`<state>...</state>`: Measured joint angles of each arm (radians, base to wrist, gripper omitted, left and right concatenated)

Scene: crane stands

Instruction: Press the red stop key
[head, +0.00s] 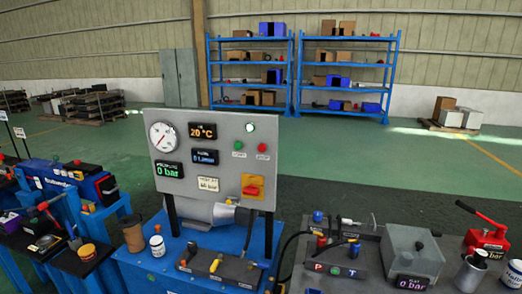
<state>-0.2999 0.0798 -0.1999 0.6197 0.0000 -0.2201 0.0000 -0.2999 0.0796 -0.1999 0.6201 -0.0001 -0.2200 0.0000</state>
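A grey control panel (222,125) stands upright on a blue bench in the middle of the head view. A small red key (262,148) sits on the panel's upper right, with a small label under it. A green key (238,146) is just to its left, and a white lamp (250,127) is above them. The labels are too small to read. Neither of my grippers is in view, and nothing covers the red key.
A red rotary switch on a yellow plate (252,187) is lower on the panel. A gauge (163,136) and displays are at its left. A valve block (222,266) lies in front. A grey box (412,251) and red hand pump (487,239) stand at right.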

